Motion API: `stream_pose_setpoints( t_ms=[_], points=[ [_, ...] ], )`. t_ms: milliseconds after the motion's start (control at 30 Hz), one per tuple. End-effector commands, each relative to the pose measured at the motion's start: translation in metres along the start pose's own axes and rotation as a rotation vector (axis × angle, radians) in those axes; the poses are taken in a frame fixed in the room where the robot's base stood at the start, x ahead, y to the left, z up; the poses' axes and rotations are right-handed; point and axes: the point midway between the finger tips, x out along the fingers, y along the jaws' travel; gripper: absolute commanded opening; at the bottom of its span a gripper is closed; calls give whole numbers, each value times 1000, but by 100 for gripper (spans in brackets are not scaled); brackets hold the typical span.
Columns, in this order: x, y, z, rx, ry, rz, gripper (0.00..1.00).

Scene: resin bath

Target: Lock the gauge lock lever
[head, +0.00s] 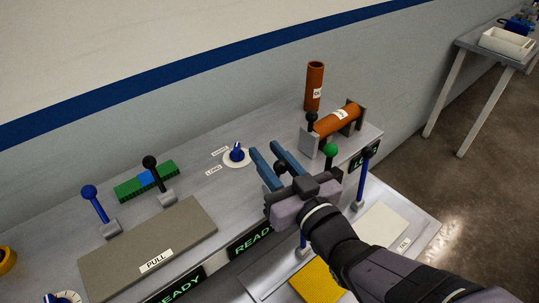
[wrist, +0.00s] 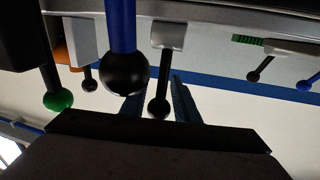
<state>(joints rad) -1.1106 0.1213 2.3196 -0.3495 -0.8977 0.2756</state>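Several ball-topped levers stand on the grey console; no readable label tells me which is the gauge lock lever. My gripper (head: 270,160) is open, its two blue fingers parallel above the console's middle. A black-knobbed lever (head: 281,168) shows between the fingers near the palm; in the wrist view its knob (wrist: 160,106) also appears between them, contact unclear. A blue-shafted lever with a black knob (wrist: 125,72) is closer to the wrist camera. A green-knobbed lever (head: 330,150) and another black-knobbed lever (head: 311,118) stand beside the orange-brown cylinder (head: 337,121) in its grey cradle.
A blue dial (head: 237,152) on a white disc lies left of my gripper. A "PULL" panel (head: 190,222), a blue-knobbed lever (head: 96,205) and a black-knobbed lever (head: 155,172) are farther left. An upright brown tube (head: 314,85) stands behind. Another blue-shafted lever (head: 363,180) stands right of my gripper.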

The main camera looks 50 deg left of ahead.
Motion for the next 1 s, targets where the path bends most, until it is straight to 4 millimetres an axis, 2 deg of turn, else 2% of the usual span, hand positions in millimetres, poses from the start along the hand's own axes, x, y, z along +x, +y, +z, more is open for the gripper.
stream_pose_setpoints(
  t_ms=[267, 800, 1000],
  points=[
    [-4, 0, -1, 0, 2, 1, 28],
    [-62, 0, 0, -1, 2, 1, 28],
    [-72, 0, 0, 0, 0, 1, 28]
  ],
)
